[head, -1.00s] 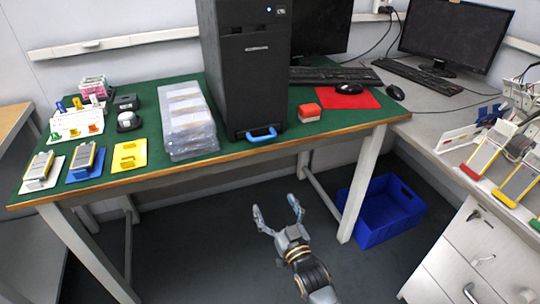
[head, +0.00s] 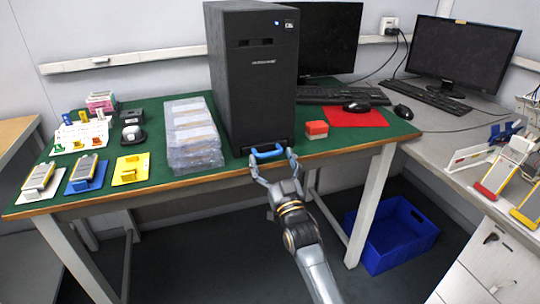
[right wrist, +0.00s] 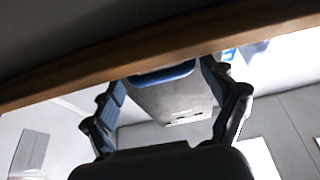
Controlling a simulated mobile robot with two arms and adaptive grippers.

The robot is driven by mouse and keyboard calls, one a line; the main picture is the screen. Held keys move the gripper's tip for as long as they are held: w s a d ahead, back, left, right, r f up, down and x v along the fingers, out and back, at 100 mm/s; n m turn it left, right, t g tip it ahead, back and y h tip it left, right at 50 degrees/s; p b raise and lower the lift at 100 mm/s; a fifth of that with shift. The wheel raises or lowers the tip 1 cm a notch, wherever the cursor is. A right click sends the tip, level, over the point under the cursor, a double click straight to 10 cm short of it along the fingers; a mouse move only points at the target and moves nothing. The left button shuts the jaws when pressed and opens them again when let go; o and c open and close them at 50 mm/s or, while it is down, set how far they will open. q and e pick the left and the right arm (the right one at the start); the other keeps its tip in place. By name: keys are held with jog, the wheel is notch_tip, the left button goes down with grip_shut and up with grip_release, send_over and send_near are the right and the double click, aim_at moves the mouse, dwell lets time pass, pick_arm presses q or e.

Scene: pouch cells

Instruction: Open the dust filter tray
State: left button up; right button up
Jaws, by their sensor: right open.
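The dust filter tray shows as a blue handle (head: 268,153) at the bottom front of the black computer tower (head: 255,75), close to the table's front edge. The tray front sits flush under the tower, and its inside is hidden. My right gripper (head: 272,161) is open just in front of the handle, one finger near each end. I cannot tell whether the fingers touch it. In the right wrist view the blue handle (right wrist: 164,76) lies between the spread fingers of the right gripper (right wrist: 163,82). My left gripper is not in view.
The green table (head: 130,197) has a wooden front edge just below the handle. Stacked clear trays (head: 190,135) stand left of the tower, and a red and white block (head: 316,130) stands right of it. A blue bin (head: 395,235) is on the floor.

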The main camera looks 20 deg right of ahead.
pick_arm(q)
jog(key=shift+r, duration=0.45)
pick_arm(e)
jog(key=shift+x, duration=0.8)
